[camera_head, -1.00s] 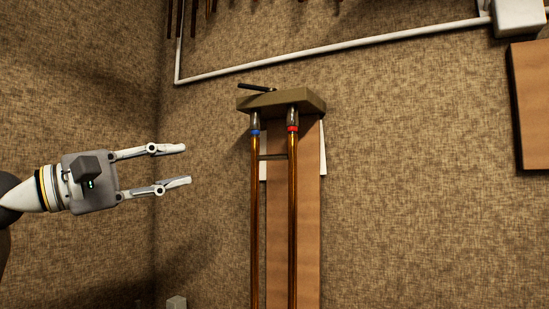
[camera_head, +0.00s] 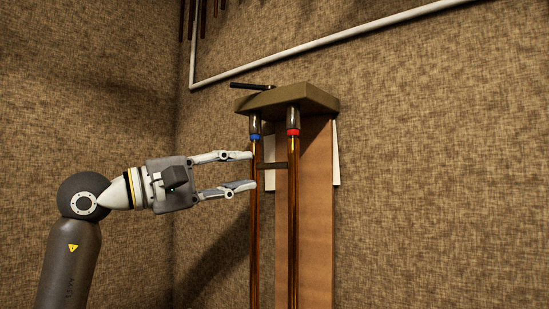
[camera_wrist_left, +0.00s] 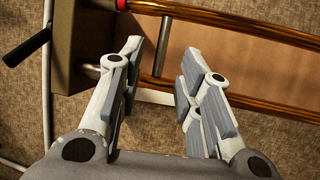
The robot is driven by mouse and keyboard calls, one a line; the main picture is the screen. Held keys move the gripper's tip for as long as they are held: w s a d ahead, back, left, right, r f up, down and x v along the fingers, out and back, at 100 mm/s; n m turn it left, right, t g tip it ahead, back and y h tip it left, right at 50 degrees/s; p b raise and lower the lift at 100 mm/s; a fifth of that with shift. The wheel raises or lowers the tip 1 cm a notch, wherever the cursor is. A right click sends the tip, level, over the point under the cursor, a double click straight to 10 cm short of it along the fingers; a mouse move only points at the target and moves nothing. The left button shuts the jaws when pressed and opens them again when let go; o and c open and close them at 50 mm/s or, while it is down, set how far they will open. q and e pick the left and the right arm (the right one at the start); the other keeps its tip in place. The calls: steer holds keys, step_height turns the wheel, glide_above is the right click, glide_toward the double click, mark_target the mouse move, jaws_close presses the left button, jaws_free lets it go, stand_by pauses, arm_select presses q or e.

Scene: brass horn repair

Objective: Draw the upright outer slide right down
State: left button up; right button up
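The upright outer slide (camera_head: 293,220) has two brass tubes hanging from a clamp block (camera_head: 290,98) on a wooden board. The left tube has a blue band (camera_head: 255,137) at its top, the right one a red band (camera_head: 293,132). A short crossbar (camera_head: 273,165) joins the tubes below the bands. My left gripper (camera_head: 240,172) is open, its fingertips at the left tube, one above and one below the crossbar's height. In the left wrist view the open fingers (camera_wrist_left: 165,75) point at the tubes and crossbar (camera_wrist_left: 162,47), with nothing visibly gripped. My right gripper is out of view.
A black lever (camera_head: 252,86) sticks out left on the block. The wooden board (camera_head: 317,210) with white sheets stands behind the tubes. A white pipe (camera_head: 290,50) runs along the wall above. Space left of the tubes is otherwise clear.

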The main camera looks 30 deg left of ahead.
mark_target(270, 167)
arm_select(q)
steer(key=p+x, duration=0.1)
steer(key=x, duration=0.2)
steer(key=shift+w+d+r, duration=0.2)
steer(key=shift+w+r, duration=0.05)
steer(key=x, duration=0.1)
steer(key=p+x, duration=0.1)
steer(key=x, duration=0.1)
steer(key=shift+w+d+f+p, duration=0.2)
steer(key=shift+w+f+p, duration=0.1)
steer(key=shift+w+p, duration=0.15)
steer(key=shift+s+a, duration=0.1)
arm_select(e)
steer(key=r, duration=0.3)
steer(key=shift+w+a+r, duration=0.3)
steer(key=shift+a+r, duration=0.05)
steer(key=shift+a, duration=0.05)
arm_select(q)
jaws_close()
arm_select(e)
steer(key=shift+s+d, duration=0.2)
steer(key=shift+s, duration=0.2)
